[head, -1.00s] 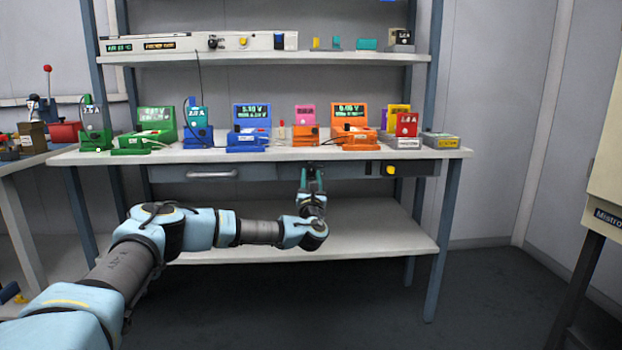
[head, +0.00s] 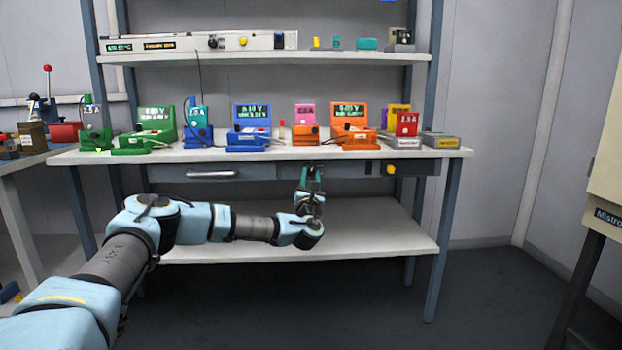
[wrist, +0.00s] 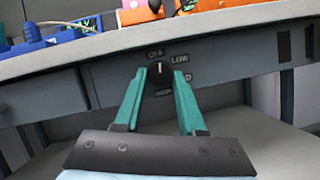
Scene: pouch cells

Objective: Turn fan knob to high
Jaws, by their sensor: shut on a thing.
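The fan knob (wrist: 159,73) is a dark round knob on the grey panel under the bench top. Its white mark looks roughly upright in the wrist view. Printed words surround it: "OFF" at upper left, "LOW" at upper right, and lower labels that are partly hidden and hard to read. My gripper (head: 312,174) is at the bench's front panel, its teal fingers on either side of the knob and shut on it. In the head view the fingers and wrist hide the knob.
The bench top (head: 410,154) overhangs just above my gripper. A yellow knob (head: 390,169) sits on the panel to the right, and a drawer handle (head: 212,174) to the left. Several coloured meters stand on the bench. A lower shelf (head: 380,235) lies beneath and is clear.

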